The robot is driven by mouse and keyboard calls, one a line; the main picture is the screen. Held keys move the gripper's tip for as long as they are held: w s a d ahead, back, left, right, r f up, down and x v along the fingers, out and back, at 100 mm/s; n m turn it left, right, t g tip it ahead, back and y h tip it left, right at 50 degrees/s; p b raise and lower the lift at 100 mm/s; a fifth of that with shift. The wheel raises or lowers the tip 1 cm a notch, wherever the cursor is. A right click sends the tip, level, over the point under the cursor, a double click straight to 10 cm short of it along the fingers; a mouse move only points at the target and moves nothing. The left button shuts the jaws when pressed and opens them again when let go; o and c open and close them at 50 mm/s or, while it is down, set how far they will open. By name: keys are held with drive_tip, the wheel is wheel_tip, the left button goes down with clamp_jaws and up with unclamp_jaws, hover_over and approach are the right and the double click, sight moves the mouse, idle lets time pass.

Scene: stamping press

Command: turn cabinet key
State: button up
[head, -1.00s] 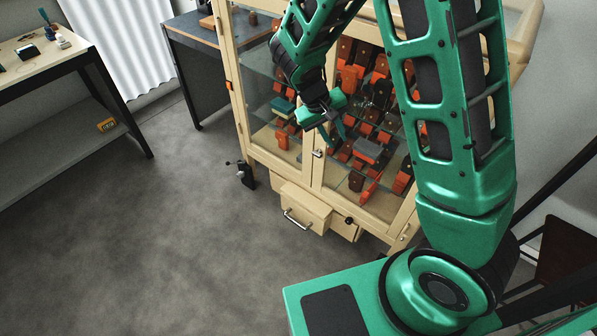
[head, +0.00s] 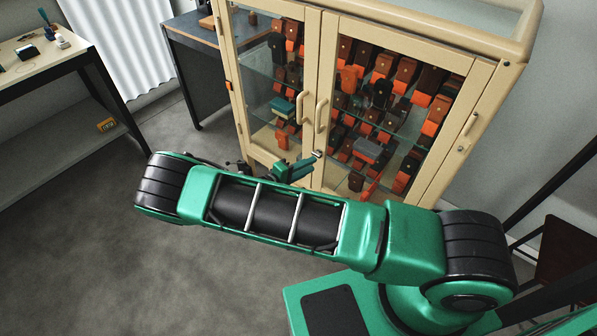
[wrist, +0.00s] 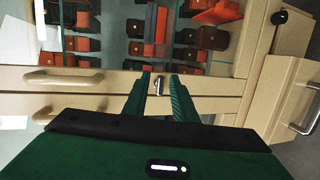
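The cabinet (head: 327,65) is tan with two glass doors, both closed. The small metal key (head: 317,154) sits at the lower part of the seam between the doors. In the wrist view the key (wrist: 159,83) shows between the tips of my gripper (wrist: 160,88). The two green fingers stand apart, with a visible gap around the key, so my gripper is open. In the head view the gripper (head: 303,164) is just left of the key, and my arm hides its rear part. I cannot tell how deep the fingertips reach past the key.
Curved door handles (head: 321,115) stand above the key; one also shows in the wrist view (wrist: 62,77). Glass shelves behind the doors hold several orange and dark blocks. A drawer (wrist: 290,100) lies below. A workbench (head: 195,50) stands left of the cabinet. The floor at left is clear.

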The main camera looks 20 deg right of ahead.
sight(317, 153)
drive_tip(key=w+d+f+n+t, duration=0.2)
drive_tip(key=w+d+t, duration=0.1)
drive_tip(key=w+t, duration=0.1)
drive_tip(key=shift+w+d+f, duration=0.15)
drive_tip(key=shift+w+d, duration=0.2)
drive_tip(key=shift+w, duration=0.25)
clamp_jaws()
drive_tip(key=m, duration=1.7)
drive_tip(key=shift+a+f, duration=0.1)
drive_tip(key=shift+f, duration=0.05)
drive_tip(key=shift+o, duration=1.2)
unclamp_jaws()
